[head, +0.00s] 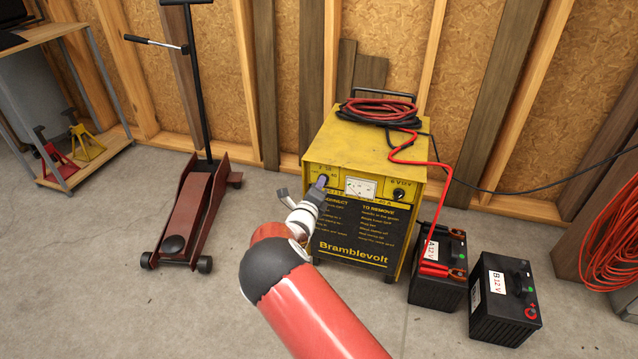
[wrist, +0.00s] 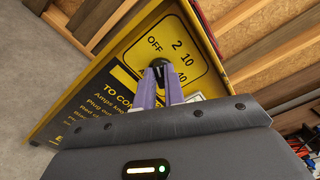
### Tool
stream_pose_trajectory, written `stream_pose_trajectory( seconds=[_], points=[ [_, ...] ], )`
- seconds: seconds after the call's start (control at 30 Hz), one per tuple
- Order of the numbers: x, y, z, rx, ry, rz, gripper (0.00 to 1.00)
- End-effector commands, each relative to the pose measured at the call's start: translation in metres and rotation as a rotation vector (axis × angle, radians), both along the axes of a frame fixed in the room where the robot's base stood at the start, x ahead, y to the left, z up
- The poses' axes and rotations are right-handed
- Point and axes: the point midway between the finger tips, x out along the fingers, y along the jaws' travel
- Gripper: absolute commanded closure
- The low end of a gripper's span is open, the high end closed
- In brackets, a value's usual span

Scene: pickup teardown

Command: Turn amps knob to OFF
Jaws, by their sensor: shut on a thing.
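The yellow Bramblevolt charger (head: 372,148) stands on the floor against the wall. Its amps knob (wrist: 159,63) is a dark round knob on a yellow panel. The labels OFF, 2 and 10 and a partly covered label surround it. My gripper (wrist: 160,74) has its two purplish fingers shut on this knob. In the head view the knob (head: 322,180) is at the upper left of the charger's front, with my arm reaching up to it. Which mark the knob points at cannot be told, as the fingers cover part of it.
A second knob (head: 399,194) and a meter (head: 360,187) are on the charger's front. Red and black cables (head: 378,110) lie on top. Two black batteries (head: 503,300) stand to the right. A red floor jack (head: 190,205) stands to the left, with clear floor before it.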

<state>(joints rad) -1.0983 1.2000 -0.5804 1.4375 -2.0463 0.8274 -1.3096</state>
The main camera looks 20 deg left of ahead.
Motion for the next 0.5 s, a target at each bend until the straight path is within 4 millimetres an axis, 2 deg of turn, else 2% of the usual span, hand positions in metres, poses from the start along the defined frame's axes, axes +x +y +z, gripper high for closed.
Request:
stream_pose_trajectory(
  seconds=[0.5],
  points=[
    [-0.0005,0.0011,-0.0009,-0.064,0.001,0.002,1.00]
  ],
)
